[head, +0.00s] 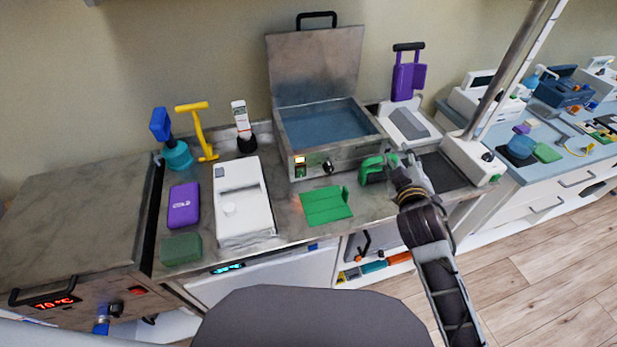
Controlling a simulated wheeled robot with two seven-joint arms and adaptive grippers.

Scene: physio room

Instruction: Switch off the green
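A green handle-shaped device (373,167) is at the right front of the steel water bath, above the counter. My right gripper (404,176) is right at its right end. The overlap hides whether its fingers are closed on it. The bath (346,158) has its lid up and bluish water inside. Its front has a small panel with a lit display and a green part (300,171), and a black knob (327,167). A flat green cloth or pad (325,205) lies on the counter in front. My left gripper is not in view.
A white device (242,205), a purple COLD pack (184,205) and a dark green block (181,249) are left of the green pad. A heated steel unit (75,215) stands far left. A white post base (470,157) stands right of my gripper.

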